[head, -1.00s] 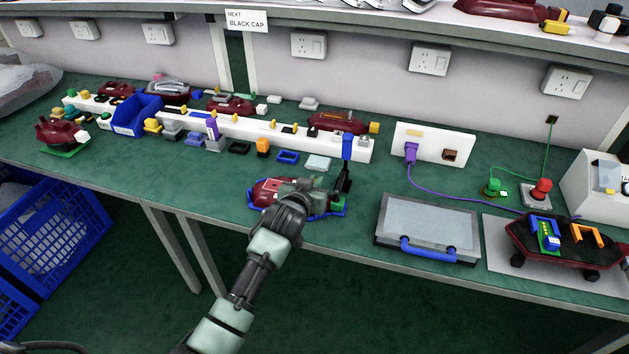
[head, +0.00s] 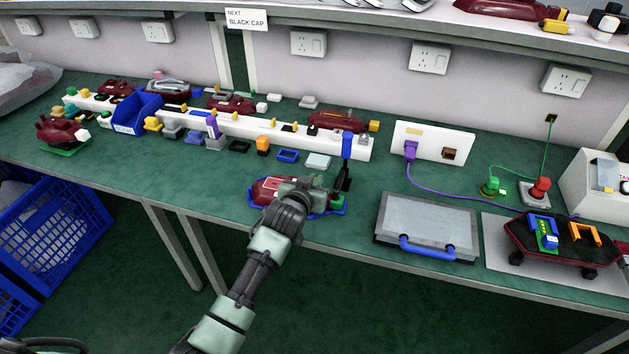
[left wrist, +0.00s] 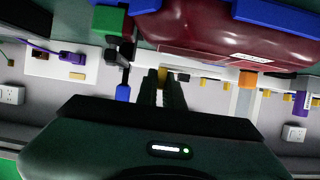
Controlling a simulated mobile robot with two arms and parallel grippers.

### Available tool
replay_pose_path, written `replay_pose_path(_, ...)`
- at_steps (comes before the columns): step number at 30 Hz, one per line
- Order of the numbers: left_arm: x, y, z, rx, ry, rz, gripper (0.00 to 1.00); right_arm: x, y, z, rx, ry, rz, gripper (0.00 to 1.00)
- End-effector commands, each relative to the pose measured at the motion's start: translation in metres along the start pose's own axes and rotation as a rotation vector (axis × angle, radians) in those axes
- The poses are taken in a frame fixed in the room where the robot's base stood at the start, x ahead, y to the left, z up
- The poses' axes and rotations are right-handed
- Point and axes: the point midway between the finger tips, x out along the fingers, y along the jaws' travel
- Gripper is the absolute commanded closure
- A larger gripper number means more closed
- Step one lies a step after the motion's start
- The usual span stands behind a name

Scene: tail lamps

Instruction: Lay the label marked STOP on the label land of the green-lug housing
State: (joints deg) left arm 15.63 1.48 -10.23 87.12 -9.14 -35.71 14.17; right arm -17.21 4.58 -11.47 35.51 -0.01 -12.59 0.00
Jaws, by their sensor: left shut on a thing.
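A dark red housing (head: 267,188) sits in a blue cradle (head: 333,212) near the bench's front edge. It also shows in the left wrist view (left wrist: 215,28), with a green block or lug (left wrist: 108,20) beside it and a small white marked strip (left wrist: 253,58) on its side, too small to read. My left gripper (head: 309,188) is over the right part of the housing and covers much of it. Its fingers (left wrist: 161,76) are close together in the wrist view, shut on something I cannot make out. I cannot pick out the STOP label or the label land. My right gripper is not in view.
A blue post on a black stand (head: 346,160) rises close right of the housing. A grey case with a blue handle (head: 430,222) lies further right. Behind, a white rail (head: 250,127) holds small parts.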

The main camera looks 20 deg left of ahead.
Motion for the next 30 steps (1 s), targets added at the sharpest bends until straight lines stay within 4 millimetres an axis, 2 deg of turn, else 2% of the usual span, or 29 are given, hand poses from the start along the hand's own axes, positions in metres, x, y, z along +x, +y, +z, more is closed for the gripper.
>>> replay_pose_path(8,0.000,0.000,0.000,0.000,0.000,0.000,1.00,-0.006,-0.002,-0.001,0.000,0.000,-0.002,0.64)
replay_pose_path(28,0.008,0.000,0.021,0.000,-0.002,0.000,1.00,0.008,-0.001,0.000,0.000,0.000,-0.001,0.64)
replay_pose_path(30,0.008,0.000,0.020,0.000,-0.002,0.000,0.75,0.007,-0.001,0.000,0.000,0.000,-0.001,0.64)
